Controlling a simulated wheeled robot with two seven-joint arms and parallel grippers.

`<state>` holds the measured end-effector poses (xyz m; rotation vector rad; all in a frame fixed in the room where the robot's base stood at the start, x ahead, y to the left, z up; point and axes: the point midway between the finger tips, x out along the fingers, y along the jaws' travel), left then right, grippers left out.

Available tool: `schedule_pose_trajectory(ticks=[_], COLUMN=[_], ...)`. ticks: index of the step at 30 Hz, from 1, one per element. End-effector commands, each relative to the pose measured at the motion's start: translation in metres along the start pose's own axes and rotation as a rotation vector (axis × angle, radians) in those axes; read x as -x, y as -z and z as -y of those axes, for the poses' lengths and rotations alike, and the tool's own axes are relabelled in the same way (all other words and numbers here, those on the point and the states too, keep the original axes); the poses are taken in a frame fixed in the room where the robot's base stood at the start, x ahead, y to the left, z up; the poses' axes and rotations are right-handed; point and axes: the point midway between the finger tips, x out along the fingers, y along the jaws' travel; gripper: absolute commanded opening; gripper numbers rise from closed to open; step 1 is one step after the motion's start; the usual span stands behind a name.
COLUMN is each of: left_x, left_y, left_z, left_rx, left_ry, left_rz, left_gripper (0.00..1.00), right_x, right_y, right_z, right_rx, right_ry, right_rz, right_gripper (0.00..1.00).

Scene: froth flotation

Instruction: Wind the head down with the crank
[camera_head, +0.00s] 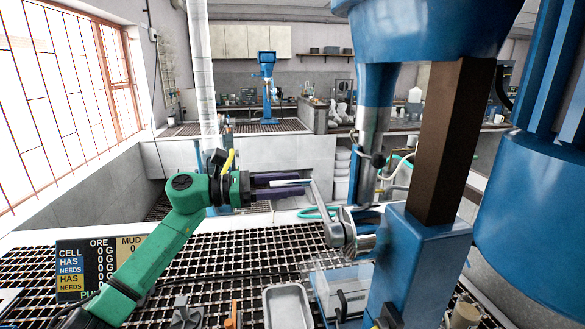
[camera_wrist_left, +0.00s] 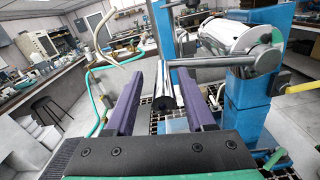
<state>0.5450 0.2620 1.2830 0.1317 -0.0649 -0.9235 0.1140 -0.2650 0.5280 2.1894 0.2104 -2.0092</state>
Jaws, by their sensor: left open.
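The crank (camera_head: 339,234) is a grey metal arm on the side of the blue machine, with a pale rod handle (camera_head: 320,197). In the left wrist view the handle (camera_wrist_left: 215,61) runs level from the crank hub on the right towards the space ahead of the fingertips. The machine's blue head (camera_head: 410,30) stands high above, over a blue-and-chrome column (camera_head: 372,115). My left gripper (camera_head: 308,187) is open, its dark purple fingers pointing right, tips close to the handle. It also shows in the left wrist view (camera_wrist_left: 162,66). I cannot tell whether they touch. My right gripper is not in view.
The black grating (camera_head: 240,262) carries a metal tray (camera_head: 287,306) and a clear box (camera_head: 340,290) below the crank. A score board (camera_head: 90,268) stands at left. The brown upright (camera_head: 452,140) and big blue body (camera_head: 535,205) block the right side.

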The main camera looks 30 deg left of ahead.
Motion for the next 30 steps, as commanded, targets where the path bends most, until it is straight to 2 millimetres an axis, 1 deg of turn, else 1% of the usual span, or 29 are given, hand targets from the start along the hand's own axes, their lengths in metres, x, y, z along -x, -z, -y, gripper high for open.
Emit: schedule_pose_trajectory(ticks=[1,3,10,11,12,14,15,30], left_x=[-0.0052,-0.0095,-0.0103,-0.0102,-0.0102,-0.0101,-0.01,-0.0097], left_y=[-0.0038,-0.0017,0.0008,0.0008,0.0008,0.0008,0.0008,0.0005], left_z=[-0.0003,0.0,0.0001,0.0001,0.0001,0.0001,0.0,-0.0002], left_rx=[-0.001,-0.001,-0.001,-0.001,-0.001,-0.001,0.0,-0.001], left_ry=[0.0,0.0,-0.001,-0.001,-0.001,-0.001,-0.001,-0.002], left_rz=[0.001,0.001,0.0,0.0,0.0,0.0,0.0,-0.001], left_gripper=[0.55,0.55,0.55,0.43,0.28,0.05,0.0,0.0], right_x=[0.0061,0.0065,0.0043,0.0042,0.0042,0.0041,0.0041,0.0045], right_y=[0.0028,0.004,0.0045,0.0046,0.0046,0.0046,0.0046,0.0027], right_z=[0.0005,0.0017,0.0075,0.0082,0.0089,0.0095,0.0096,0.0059], right_rx=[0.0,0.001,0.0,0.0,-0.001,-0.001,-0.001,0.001], right_ry=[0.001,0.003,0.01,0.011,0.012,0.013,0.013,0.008], right_rz=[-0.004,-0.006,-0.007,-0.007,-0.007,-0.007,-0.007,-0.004], right_gripper=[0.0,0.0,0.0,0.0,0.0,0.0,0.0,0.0])
